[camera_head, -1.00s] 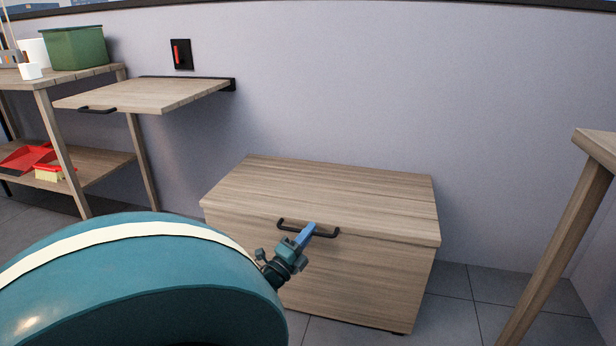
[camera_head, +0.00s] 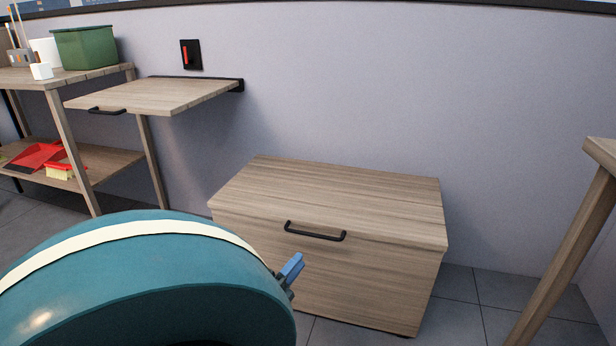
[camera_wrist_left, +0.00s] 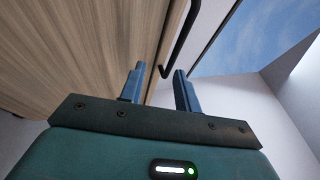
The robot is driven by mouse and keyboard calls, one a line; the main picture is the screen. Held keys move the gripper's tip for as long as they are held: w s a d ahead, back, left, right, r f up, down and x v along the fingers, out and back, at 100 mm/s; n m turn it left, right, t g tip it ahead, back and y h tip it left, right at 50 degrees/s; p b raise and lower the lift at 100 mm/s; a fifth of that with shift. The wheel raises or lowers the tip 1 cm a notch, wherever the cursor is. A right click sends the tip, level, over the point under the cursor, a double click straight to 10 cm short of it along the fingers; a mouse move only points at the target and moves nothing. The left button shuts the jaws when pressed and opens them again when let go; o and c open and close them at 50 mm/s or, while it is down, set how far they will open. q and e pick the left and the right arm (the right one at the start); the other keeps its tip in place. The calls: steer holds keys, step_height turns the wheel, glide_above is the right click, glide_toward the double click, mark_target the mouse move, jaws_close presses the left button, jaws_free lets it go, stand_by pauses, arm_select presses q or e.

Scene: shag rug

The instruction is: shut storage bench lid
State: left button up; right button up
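The storage bench (camera_head: 325,275) is a wooden box against the wall in the head view. Its lid (camera_head: 340,195) lies flat and looks shut, with a black bar handle (camera_head: 315,233) at its front edge. My left gripper (camera_head: 292,268) shows blue fingertips in front of the bench, below and left of the handle and apart from it. In the left wrist view its two fingers (camera_wrist_left: 159,85) stand apart with nothing between them. The handle (camera_wrist_left: 180,40) is beyond them there, along the wooden surface (camera_wrist_left: 80,50). My right gripper is not in view.
A fold-down wall shelf (camera_head: 155,95) with a handle is at the left. A wooden table (camera_head: 570,250) stands at the right. Grey floor lies between it and the bench.

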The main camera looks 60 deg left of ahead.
arm_select(q)
steer(key=v, duration=0.5)
steer(key=shift+r, duration=0.25)
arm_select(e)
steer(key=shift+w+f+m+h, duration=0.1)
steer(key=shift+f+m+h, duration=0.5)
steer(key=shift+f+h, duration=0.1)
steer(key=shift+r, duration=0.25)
